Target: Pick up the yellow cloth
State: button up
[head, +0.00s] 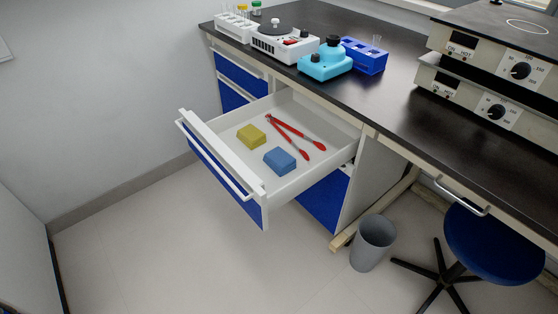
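A yellow folded cloth (251,136) lies flat in the open white drawer (318,178), toward its left side. A blue folded cloth (280,161) lies in front of it and to the right, apart from it. Red tongs (290,134) lie open in a V shape to the right of both cloths, their joined end close to the yellow cloth. The top of the yellow cloth is fully visible. My gripper is not in the head view.
The drawer's front panel and handle (217,160) stick out over open floor. The black bench top (395,95) holds a white device (285,42), a turquoise device (326,60) and a blue tube rack (365,57). A grey bin (373,243) and blue stool (495,245) stand right.

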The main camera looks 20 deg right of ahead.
aim_at(252, 137)
jog(key=z, duration=1.7)
jog(key=u, duration=1.35)
jog(key=i+j+z, duration=0.2)
jog(key=i+j, duration=0.15)
jog(key=i+j+z, duration=0.4)
jog(key=i+j, duration=0.2)
jog(key=j, duration=0.2)
jog(key=i+j+z, duration=0.2)
jog(key=j, duration=0.3)
